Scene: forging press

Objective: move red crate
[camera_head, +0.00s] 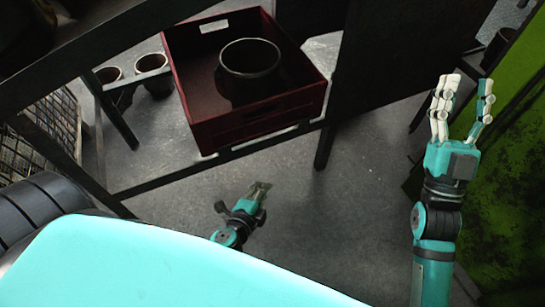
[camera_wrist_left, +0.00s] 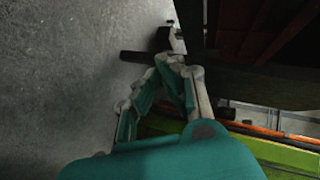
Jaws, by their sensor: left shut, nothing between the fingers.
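The red crate (camera_head: 258,125) rests on a dark metal frame at the top middle of the head view, with a round dark pot (camera_head: 249,72) inside it. My left gripper (camera_head: 261,189) is low and in front of the crate, apart from it, shut and empty. In the left wrist view its fingers (camera_wrist_left: 170,62) are closed together, and a dark red surface, likely the crate (camera_wrist_left: 238,22), shows at the upper right. My right gripper (camera_head: 464,98) is raised to the right of the crate, with its fingers spread and nothing between them.
A dark frame rail (camera_head: 205,166) runs below the crate's front side. Two cups (camera_head: 151,64) stand left of the crate, near a wire basket (camera_head: 50,125). A green panel (camera_head: 505,170) stands at the right. The grey floor in front is clear.

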